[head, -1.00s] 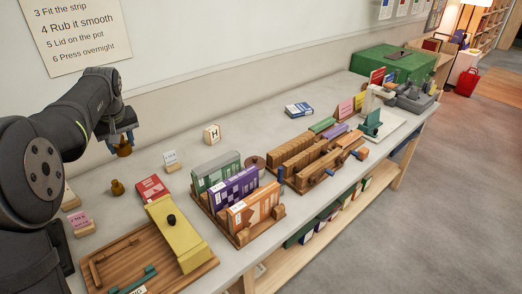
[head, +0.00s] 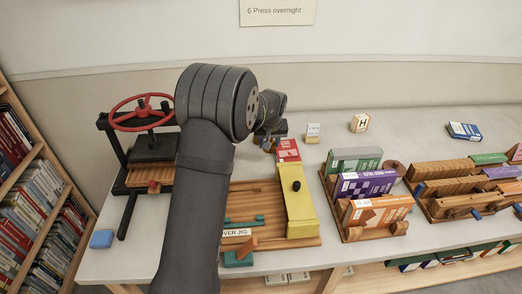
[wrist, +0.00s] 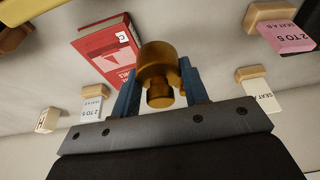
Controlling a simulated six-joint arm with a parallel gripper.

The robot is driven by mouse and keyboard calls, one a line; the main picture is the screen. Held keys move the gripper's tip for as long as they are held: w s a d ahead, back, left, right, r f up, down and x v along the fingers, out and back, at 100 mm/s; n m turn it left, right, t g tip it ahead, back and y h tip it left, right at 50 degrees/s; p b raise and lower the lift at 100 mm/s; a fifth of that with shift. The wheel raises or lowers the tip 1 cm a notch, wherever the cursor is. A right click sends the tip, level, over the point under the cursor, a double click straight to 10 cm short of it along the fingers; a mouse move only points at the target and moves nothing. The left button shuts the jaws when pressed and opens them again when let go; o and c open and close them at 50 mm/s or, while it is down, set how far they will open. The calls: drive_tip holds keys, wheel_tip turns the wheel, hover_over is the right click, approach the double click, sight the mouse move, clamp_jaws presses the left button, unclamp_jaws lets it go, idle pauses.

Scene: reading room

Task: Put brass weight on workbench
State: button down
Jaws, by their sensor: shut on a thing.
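The brass weight (wrist: 157,65) is a short golden cylinder with a knob, seen in the wrist view. My gripper (wrist: 161,82) is shut on it, with a blue finger on each side. In the head view my gripper (head: 268,142) is over the back part of the workbench (head: 410,257), and my arm mostly hides it. I cannot tell whether the weight touches the bench top.
A red book (head: 287,150) lies near my gripper, with a small card stand (head: 313,132) to its right. A yellow block (head: 299,215) is on the wooden jig board. A press with a red wheel (head: 140,113) stands left; book racks (head: 372,232) stand right.

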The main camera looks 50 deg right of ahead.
hover_over(253, 156)
drive_tip(key=f, duration=0.4)
drive_tip(key=shift+s+a+f, duration=0.3)
drive_tip(key=shift+s+a, duration=0.05)
drive_tip(key=shift+a, duration=0.05)
drive_tip(key=shift+f, duration=1.95)
drive_tip(key=shift+f, duration=0.1)
drive_tip(key=c, duration=0.8)
unclamp_jaws()
drive_tip(key=shift+f, duration=0.15)
drive_tip(key=shift+c, duration=0.2)
drive_tip(key=v, duration=1.2)
drive_tip(key=shift+r, duration=0.2)
